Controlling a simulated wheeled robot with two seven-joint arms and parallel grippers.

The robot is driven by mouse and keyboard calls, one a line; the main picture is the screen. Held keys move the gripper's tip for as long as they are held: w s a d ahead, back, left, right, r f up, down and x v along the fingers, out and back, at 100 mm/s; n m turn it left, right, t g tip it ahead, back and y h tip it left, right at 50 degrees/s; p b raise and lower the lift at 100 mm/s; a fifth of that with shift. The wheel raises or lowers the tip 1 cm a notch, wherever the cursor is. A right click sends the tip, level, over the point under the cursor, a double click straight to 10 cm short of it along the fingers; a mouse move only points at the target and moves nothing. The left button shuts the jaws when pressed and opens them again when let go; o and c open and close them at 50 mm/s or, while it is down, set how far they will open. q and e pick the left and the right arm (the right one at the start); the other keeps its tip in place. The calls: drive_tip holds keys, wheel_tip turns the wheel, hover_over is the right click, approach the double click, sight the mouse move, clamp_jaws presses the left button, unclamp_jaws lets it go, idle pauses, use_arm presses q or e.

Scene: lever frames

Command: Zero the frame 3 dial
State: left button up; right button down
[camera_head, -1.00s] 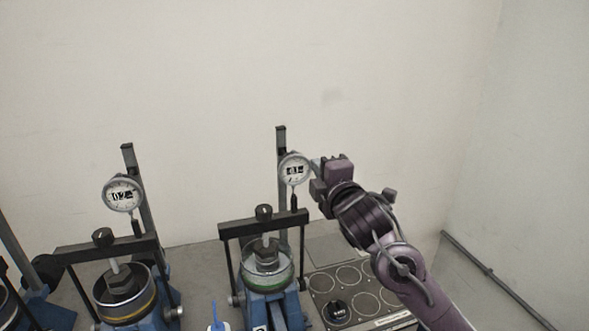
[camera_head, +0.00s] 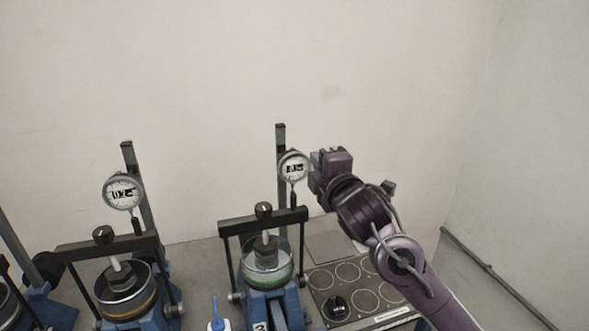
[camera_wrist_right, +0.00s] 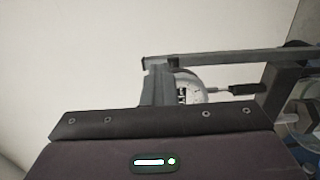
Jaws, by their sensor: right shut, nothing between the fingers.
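The frame 3 dial (camera_head: 293,166) is a round white gauge on a grey post above the right-hand blue lever frame (camera_head: 265,280), whose base carries a "3". Its display is too blurred to read surely. My right gripper (camera_head: 316,168) is just right of the dial, fingers pointing left toward it, with a small gap showing. In the wrist view the dial (camera_wrist_right: 190,88) shows beyond the shut fingers (camera_wrist_right: 160,85), partly hidden by them. Nothing is held. My left gripper is out of view.
A second frame with its own dial (camera_head: 123,192) stands to the left, and part of another at the far left edge. A panel with ring markings and a black weight (camera_head: 336,308) lies right of frame 3. A blue-tipped bottle (camera_head: 216,320) stands in front. The wall is behind.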

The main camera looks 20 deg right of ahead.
drive_tip(key=shift+r, duration=0.15)
drive_tip(key=s, duration=0.6)
drive_tip(key=shift+d, duration=0.25)
